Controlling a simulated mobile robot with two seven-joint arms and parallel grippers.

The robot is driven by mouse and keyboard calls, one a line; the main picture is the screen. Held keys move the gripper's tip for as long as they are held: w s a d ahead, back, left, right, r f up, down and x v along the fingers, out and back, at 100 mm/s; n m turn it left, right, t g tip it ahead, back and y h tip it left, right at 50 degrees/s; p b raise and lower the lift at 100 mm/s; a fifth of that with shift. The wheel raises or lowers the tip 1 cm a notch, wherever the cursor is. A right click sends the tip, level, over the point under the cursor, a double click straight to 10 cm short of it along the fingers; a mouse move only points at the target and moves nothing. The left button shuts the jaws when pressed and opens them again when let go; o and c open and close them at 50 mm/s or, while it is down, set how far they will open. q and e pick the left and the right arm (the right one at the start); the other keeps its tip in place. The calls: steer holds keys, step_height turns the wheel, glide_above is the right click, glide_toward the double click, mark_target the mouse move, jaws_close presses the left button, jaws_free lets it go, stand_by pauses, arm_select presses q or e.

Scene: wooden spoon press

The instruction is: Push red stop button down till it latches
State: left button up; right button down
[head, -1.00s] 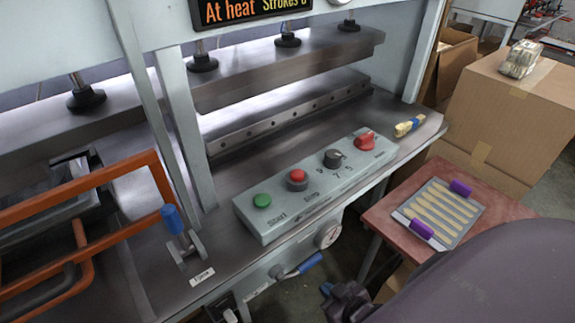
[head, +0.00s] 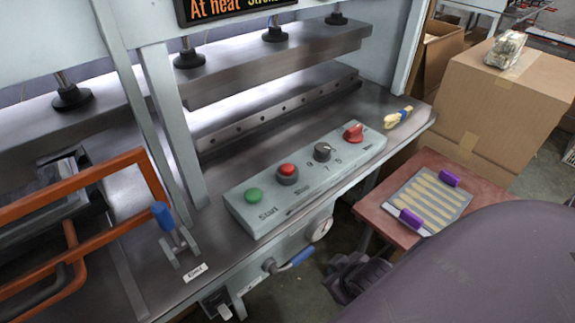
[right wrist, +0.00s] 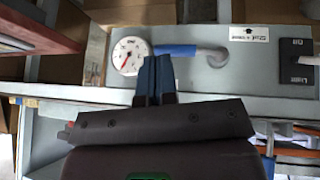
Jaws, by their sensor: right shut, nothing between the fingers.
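The red stop button (head: 288,172) sits on a dark round collar on the pale green control panel (head: 263,212), between the green start button (head: 254,194) and a black dial (head: 322,151). It stands raised, and nothing touches it. My right gripper shows in the right wrist view (right wrist: 154,64), its two blue-tipped fingers shut together and empty. It points at the press front, by a round gauge (right wrist: 130,56) and a blue-sleeved lever (right wrist: 190,51). In the head view its dark body is low in front of the press, apart from the button. My left gripper is not in view.
A red selector knob (head: 353,132) is at the panel's right end. A blue-topped lever (head: 163,215) and an orange frame (head: 75,210) stand left. A red stand (head: 385,193) holds a tray of wooden sticks (head: 432,196). Cardboard boxes (head: 490,100) are behind. Space above the panel is clear.

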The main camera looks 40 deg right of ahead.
steer(key=w+d+r+n+t+h, duration=0.2)
steer(key=w+d+r+n+t, duration=0.25)
steer(key=r, duration=0.55)
steer(key=w+d+r+n+t+h, duration=0.1)
steer(key=w+r+n+t+h, duration=0.15)
steer(key=w+r+t, duration=0.5)
steer(key=w+a+r+n+g+y, duration=0.2)
steer(key=a+r+n+y, duration=0.65)
steer(key=n, duration=0.75)
steer(key=w+a+r+n+g+y, duration=0.25)
steer(key=a+r+n+y, duration=0.25)
steer(key=n+y, duration=0.85)
steer(key=w+d+f+n+g+h, duration=0.2)
steer(key=w+d+n+h, duration=0.1)
steer(key=d+n+h, duration=0.2)
steer(key=w+d+f+n+g+h, duration=0.2)
steer(key=d+n+h, duration=0.3)
steer(key=h, duration=0.3)
steer(key=shift+w+d+f+n+g, duration=0.35)
steer(key=shift+w+d+f+g, duration=0.05)
steer(key=shift+w+g, duration=0.15)
